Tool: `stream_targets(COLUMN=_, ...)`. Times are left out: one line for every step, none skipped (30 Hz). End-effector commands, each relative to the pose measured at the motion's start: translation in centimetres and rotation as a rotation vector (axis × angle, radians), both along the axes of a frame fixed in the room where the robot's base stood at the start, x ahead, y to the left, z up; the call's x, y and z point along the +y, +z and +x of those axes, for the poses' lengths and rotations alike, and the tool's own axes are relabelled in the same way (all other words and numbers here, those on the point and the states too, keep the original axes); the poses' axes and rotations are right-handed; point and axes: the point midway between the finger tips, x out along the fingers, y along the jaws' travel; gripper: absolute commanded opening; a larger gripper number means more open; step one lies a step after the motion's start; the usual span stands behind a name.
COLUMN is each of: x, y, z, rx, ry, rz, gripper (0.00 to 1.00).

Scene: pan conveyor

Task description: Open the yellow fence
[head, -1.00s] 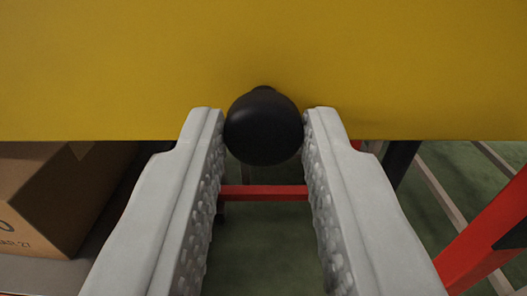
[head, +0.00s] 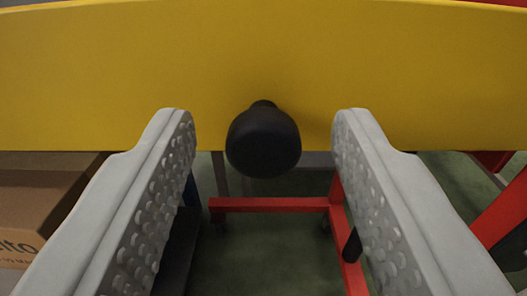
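The yellow fence (head: 400,70) is a wide flat panel across the upper part of the head view. A round black knob (head: 263,142) sticks out from it near its lower edge, at the middle of the picture. My gripper (head: 263,125) is open, with its two grey, studded fingers on either side of the knob. There is a clear gap between the knob and each finger, so neither touches it. The knob hides part of the fence behind it.
A cardboard box (head: 40,205) lies at the lower left, below the fence. A red frame (head: 270,204) stands on the green floor (head: 270,255) beneath the knob. Another red bar (head: 500,215) is at the right edge.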

Motion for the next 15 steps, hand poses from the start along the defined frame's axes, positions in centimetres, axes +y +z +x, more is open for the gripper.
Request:
stream_targets(x=0.0, y=0.0, z=0.0, rx=0.001, ry=0.0, rz=0.0, gripper=0.46)
stream_targets(x=0.0, y=-0.1, z=0.0, rx=0.001, ry=0.0, rz=0.0, gripper=0.46)
stream_targets(x=0.0, y=-0.1, z=0.0, rx=0.001, ry=0.0, rz=0.0, gripper=0.46)
stream_targets(x=0.0, y=-0.1, z=-0.1, rx=0.001, ry=0.0, rz=0.0, gripper=0.46)
stream_targets(x=0.0, y=-0.1, z=-0.2, rx=0.002, ry=0.0, rz=0.0, gripper=0.46)
stream_targets(x=0.0, y=-0.1, z=-0.4, rx=0.002, ry=0.0, rz=0.0, gripper=0.46)
stream_targets(x=0.0, y=-0.1, z=-0.7, rx=0.002, ry=0.0, rz=0.0, gripper=0.46)
stream_targets(x=0.0, y=-0.1, z=-1.0, rx=0.003, ry=0.0, rz=0.0, gripper=0.46)
stream_targets(x=0.0, y=-0.1, z=-1.5, rx=0.003, ry=0.0, rz=0.0, gripper=0.46)
stream_targets(x=0.0, y=-0.1, z=-1.9, rx=0.002, ry=0.0, rz=0.0, gripper=0.46)
stream_targets(x=0.0, y=0.0, z=-2.4, rx=0.002, ry=0.0, rz=0.0, gripper=0.46)
stream_targets(x=0.0, y=-0.1, z=-3.2, rx=0.002, ry=0.0, rz=0.0, gripper=0.46)
stream_targets(x=0.0, y=-0.1, z=-3.7, rx=0.001, ry=0.0, rz=0.0, gripper=0.46)
stream_targets(x=0.0, y=0.0, z=-4.3, rx=0.001, ry=0.0, rz=0.0, gripper=0.46)
stream_targets(x=0.0, y=0.0, z=-5.1, rx=0.001, ry=0.0, rz=0.0, gripper=0.46)
